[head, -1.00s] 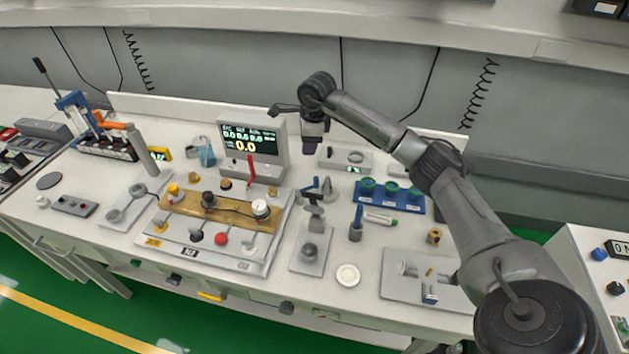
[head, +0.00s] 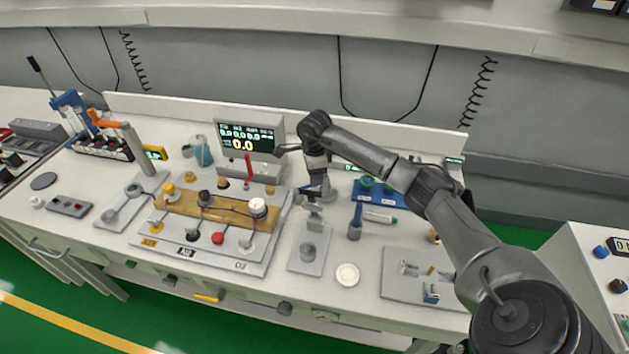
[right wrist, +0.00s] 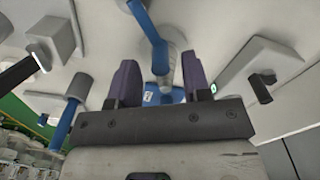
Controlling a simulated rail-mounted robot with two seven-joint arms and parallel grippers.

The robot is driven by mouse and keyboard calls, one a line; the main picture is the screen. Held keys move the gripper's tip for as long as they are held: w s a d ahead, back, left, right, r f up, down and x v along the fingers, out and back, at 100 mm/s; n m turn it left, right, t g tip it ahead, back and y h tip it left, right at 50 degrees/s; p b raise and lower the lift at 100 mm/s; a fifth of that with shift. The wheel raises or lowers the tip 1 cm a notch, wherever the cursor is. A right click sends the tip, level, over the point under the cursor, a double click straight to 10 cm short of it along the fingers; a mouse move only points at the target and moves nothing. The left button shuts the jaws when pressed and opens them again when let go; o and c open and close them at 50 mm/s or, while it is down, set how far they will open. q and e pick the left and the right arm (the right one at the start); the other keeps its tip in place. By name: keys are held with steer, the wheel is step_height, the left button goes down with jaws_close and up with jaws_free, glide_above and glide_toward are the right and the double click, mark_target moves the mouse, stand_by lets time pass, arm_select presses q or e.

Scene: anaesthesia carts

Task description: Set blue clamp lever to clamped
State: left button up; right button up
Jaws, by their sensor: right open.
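In the right wrist view a blue lever (right wrist: 147,22) stands out beyond my fingers, on a pale grey cylindrical post; a blue piece with a small white label (right wrist: 165,95) shows lower, between the fingers. My right gripper (right wrist: 161,82) is open, its two purple fingers either side of that blue piece; I see no grip on it. Whether the lever is touched cannot be told. My left gripper is not in view.
A second blue lever (head: 357,214) stands upright on a grey post just right of the stand. A blue rack (head: 370,199) is behind it, partly under my arm. A white plate with a brown block and knobs (head: 262,268) lies left. A white disc (head: 347,274) lies in front.

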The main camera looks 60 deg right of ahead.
steer(key=shift+f, duration=1.2)
steer(key=shift+c, duration=0.2)
